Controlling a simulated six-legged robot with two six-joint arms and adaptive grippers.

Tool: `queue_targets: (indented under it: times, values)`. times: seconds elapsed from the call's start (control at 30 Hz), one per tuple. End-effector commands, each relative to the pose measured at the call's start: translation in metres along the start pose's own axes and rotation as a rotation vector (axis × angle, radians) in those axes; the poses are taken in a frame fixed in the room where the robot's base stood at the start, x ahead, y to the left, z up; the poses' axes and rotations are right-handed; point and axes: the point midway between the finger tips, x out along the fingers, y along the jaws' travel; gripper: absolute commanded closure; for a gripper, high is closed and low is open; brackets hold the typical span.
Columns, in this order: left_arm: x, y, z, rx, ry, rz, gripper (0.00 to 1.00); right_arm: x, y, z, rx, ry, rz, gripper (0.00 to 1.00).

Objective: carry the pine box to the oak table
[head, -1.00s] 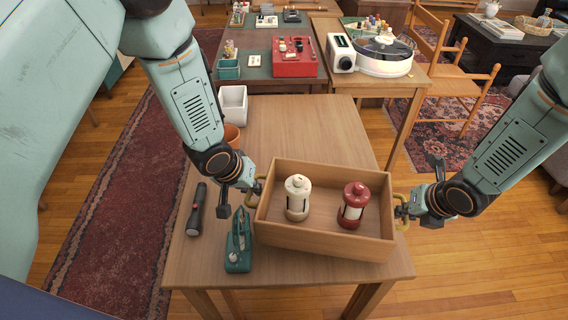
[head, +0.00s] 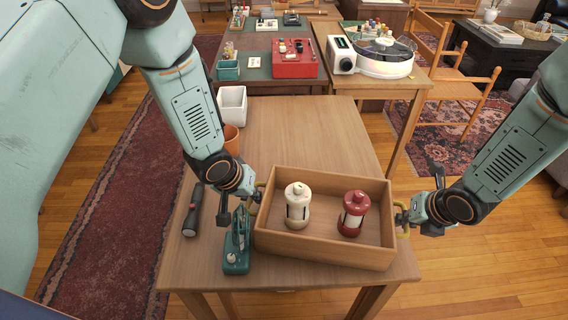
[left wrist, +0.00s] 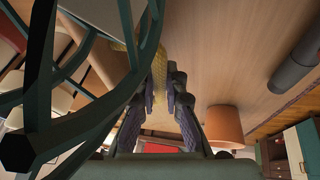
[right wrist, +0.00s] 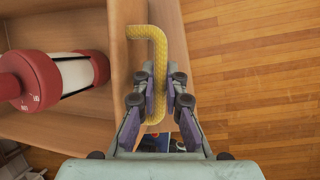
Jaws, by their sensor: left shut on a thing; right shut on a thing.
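The pine box (head: 325,245) is an open wooden tray with a yellow handle at each end. It is at the front right of a light wood table (head: 310,125); I cannot tell whether it touches the top. A cream lantern (head: 297,207) and a red lantern (head: 353,213) stand upright inside it. My left gripper (head: 257,195) is shut on the left handle, also seen in the left wrist view (left wrist: 131,45). My right gripper (head: 403,219) is shut on the right handle, which shows clearly in the right wrist view (right wrist: 158,50). Which table is oak is unclear.
A teal iron-like object (head: 237,250) stands close to the box's left side, with a dark flashlight (head: 193,212) beyond. A white bin (head: 232,105) and terracotta pot (head: 231,138) line the table's left edge. The table's middle is clear. A turntable (head: 384,58) stands behind.

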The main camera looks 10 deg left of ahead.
Motion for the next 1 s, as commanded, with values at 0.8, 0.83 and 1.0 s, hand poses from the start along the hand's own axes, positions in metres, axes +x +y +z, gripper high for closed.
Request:
queue_targets:
  times: [0.8, 0.83, 1.0]
  values:
    - [-0.002, 0.001, -0.001, 0.0, 0.001, 0.0, 0.67, -0.002, 0.001, 0.001, 0.0, 0.0, 0.0, 0.67]
    - [-0.004, 0.001, -0.002, 0.0, 0.001, 0.0, 0.67, -0.004, 0.001, 0.002, 0.0, -0.001, 0.0, 0.67]
    - [-0.015, 0.003, -0.007, 0.0, 0.002, 0.0, 0.67, -0.015, 0.003, 0.007, 0.0, -0.001, 0.0, 0.67]
